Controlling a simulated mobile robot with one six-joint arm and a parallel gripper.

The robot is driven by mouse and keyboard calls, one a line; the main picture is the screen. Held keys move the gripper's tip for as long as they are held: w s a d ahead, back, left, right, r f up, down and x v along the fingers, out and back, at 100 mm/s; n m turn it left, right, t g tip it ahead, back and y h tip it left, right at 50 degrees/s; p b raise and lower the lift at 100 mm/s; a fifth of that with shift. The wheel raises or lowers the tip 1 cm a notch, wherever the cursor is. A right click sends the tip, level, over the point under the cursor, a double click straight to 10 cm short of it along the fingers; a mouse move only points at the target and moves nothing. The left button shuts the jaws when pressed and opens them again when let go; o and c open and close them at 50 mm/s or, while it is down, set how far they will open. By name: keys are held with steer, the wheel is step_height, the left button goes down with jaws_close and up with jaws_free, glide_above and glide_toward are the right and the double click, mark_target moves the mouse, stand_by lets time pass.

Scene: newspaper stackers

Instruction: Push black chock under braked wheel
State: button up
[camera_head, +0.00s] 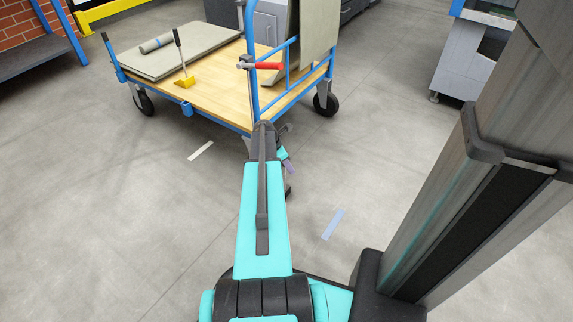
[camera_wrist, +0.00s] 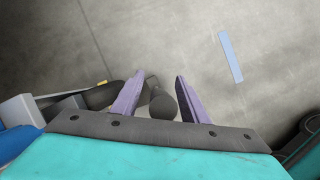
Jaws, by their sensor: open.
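My gripper (camera_head: 288,163) is low at the near edge of the blue trolley (camera_head: 222,120), partly hidden by my arm. In the wrist view, its two purple fingers (camera_wrist: 160,76) are apart and point at the floor. A dark rounded thing (camera_wrist: 163,103) shows between them; I cannot tell whether it is the black chock or part of a wheel. Left of the fingers is a black form (camera_wrist: 100,96) with a small yellow patch (camera_wrist: 102,82), possibly a wheel with its brake. In the head view, a dark shape (camera_head: 288,191) shows just below my gripper. No chock is clearly recognisable.
Other trolley wheels show at left (camera_head: 145,104) and right (camera_head: 326,104). A blue floor strip (camera_head: 333,224) lies right of my gripper, with clear floor around.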

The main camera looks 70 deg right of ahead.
jaws_close()
steer(key=shift+d+r, duration=0.1)
steer(key=shift+d, duration=0.1)
steer(key=shift+s+d+p, duration=0.35)
steer(key=shift+d+p, duration=0.3)
steer(key=shift+d, duration=0.15)
steer(key=shift+s+d+p, duration=0.35)
steer(key=shift+d+p, duration=0.3)
steer(key=shift+d, duration=0.1)
jaws_free()
steer(key=shift+a, duration=0.1)
